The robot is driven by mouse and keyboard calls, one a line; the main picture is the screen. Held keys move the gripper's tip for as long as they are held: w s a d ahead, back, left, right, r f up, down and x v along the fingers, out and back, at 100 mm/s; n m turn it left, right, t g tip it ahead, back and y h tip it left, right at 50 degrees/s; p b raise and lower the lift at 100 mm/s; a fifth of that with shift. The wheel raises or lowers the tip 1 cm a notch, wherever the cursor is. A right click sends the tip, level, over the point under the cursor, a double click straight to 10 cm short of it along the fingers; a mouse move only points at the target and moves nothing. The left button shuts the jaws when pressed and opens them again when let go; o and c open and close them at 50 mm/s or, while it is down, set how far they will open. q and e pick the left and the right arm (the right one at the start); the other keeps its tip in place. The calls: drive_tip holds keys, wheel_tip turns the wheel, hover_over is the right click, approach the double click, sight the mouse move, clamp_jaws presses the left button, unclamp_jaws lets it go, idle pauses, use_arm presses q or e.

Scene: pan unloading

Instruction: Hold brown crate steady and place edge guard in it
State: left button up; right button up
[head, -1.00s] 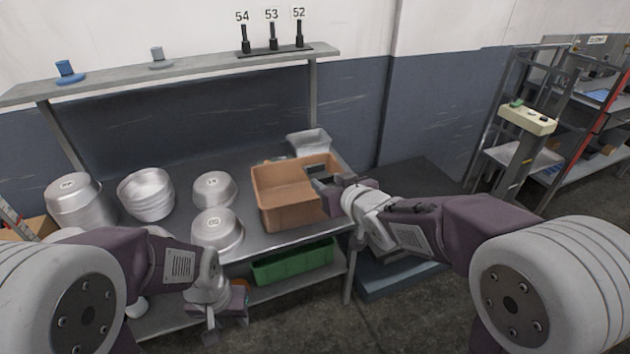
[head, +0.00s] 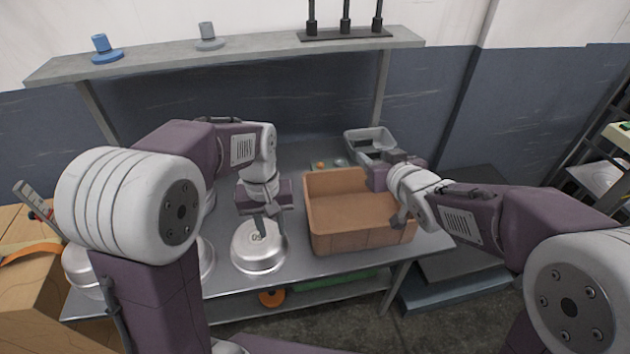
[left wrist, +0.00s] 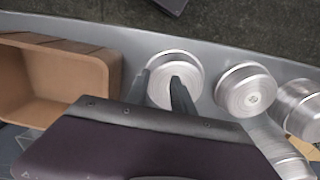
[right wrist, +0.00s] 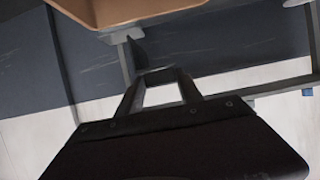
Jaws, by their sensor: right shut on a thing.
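The brown crate (head: 335,235) stands open on the table at the right; its near wall also shows in the left wrist view (left wrist: 105,75). My right gripper (head: 388,153) is at the crate's back right rim. In the right wrist view its fingers (right wrist: 160,78) are joined at the tips by a dark piece, which I take to be the edge guard (right wrist: 160,74); the crate (right wrist: 125,12) is beyond them. I cannot tell whether that piece touches the crate. My left gripper (head: 262,228) points down over a silver pan (head: 258,255), fingers apart and empty.
More silver pans (left wrist: 245,90) stand left of that pan. A grey tray (head: 370,138) sits behind the crate. A shelf (head: 250,50) runs above the table, and a green bin (head: 325,284) is below. A cardboard box (head: 25,285) is at the far left.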

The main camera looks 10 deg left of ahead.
use_arm(q)
drive_tip(key=w+d+r, duration=0.2)
drive_tip(key=w+r, duration=0.1)
drive_tip(key=w, duration=0.4)
hover_over(308, 201)
drive_tip(key=f, duration=0.3)
drive_tip(key=shift+w, duration=0.2)
drive_tip(key=shift+s+f, duration=0.2)
drive_tip(key=shift+f, duration=0.3)
wheel_tip(308, 201, down, 11)
drive_tip(key=shift+f, duration=0.1)
clamp_jaws()
drive_tip(key=shift+w, duration=0.1)
